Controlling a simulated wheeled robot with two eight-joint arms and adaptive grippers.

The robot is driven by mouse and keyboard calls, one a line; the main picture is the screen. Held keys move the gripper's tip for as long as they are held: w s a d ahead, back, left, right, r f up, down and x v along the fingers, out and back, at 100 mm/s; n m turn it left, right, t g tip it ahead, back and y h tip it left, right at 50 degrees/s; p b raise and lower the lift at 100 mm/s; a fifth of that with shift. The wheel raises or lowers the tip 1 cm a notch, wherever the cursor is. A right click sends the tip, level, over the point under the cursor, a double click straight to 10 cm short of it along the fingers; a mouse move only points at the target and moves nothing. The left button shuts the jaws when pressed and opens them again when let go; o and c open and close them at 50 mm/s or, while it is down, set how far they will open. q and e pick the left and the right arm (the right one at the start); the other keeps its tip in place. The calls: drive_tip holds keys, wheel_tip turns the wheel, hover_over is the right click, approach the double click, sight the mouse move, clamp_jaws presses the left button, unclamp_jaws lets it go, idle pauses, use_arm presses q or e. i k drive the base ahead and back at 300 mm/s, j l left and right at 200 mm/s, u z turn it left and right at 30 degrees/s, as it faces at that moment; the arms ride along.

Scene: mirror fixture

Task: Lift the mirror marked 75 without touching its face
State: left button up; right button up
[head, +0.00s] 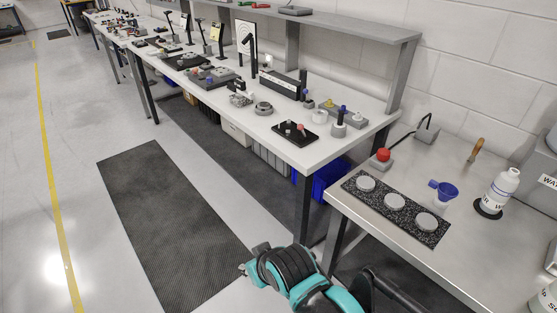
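I can read no mark 75 on anything in view, so I cannot tell which thing is the mirror. Three pale round discs lie in a row on a dark speckled slab (405,213) on the steel bench at the right: a far disc (365,184), a middle disc (395,202) and a near disc (427,222). Whether they are mirrors is not clear. Part of my teal and black arm shows at the bottom centre, in front of the benches and apart from the discs.
The steel bench (455,240) also holds a red-topped part (381,156), a blue funnel-like cup (445,190), a white bottle (501,187) and a wooden-handled tool (476,149). A long white bench (300,154) is crowded with small fixtures. The floor mat (165,215) is clear.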

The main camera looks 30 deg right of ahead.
sight(367, 183)
drive_tip(key=i+j, duration=0.1)
drive_tip(key=i, duration=0.4)
drive_tip(key=i+j, duration=0.1)
drive_tip(key=i, duration=0.4)
drive_tip(key=i+z, duration=0.25)
drive_tip(key=z, duration=0.2)
drive_tip(key=i+j+z, duration=0.2)
drive_tip(key=z, duration=0.25)
drive_tip(key=i+j+z, duration=0.25)
drive_tip(key=z, duration=0.25)
drive_tip(key=i+j+z, duration=0.15)
drive_tip(key=z, duration=0.3)
drive_tip(key=i+j+z, duration=0.15)
drive_tip(key=z, duration=0.35)
drive_tip(key=i+j+z, duration=0.1)
drive_tip(key=j+z, duration=0.15)
drive_tip(key=z, duration=0.2)
drive_tip(key=j+z, duration=0.3)
drive_tip(key=z, duration=0.2)
drive_tip(key=i+j+z, duration=0.1)
drive_tip(key=j+z, duration=0.2)
drive_tip(key=z, duration=0.15)
drive_tip(key=j+z, duration=0.25)
drive_tip(key=z, duration=0.25)
drive_tip(key=k, duration=0.05)
